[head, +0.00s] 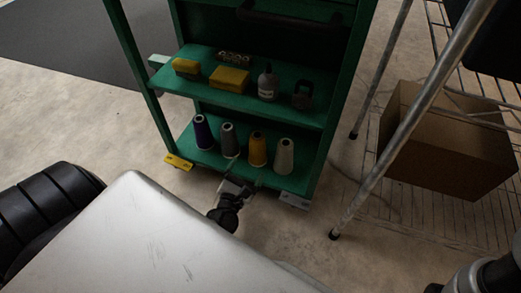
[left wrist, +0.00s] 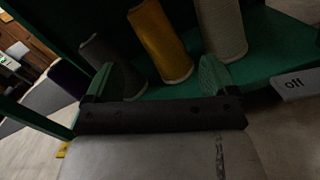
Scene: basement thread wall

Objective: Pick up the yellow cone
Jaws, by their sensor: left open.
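The yellow cone (head: 257,150) stands upright on the lower shelf (head: 207,159) of a green cart, between a grey cone (head: 228,139) and a cream cone (head: 284,156). A dark purple cone (head: 202,132) stands at the left end. My left gripper (head: 240,185) is at the front edge of that shelf, in front of the grey and yellow cones. In the left wrist view my left gripper (left wrist: 158,82) is open, and the yellow cone (left wrist: 160,42) shows beyond and between its fingertips. No object is seen held. My right gripper is not in view.
The upper shelf (head: 245,103) holds yellow blocks (head: 229,79), a grey bottle (head: 267,82) and a dark padlock-shaped weight (head: 302,95). A metal wire rack (head: 392,130) with a cardboard box (head: 440,140) stands right.

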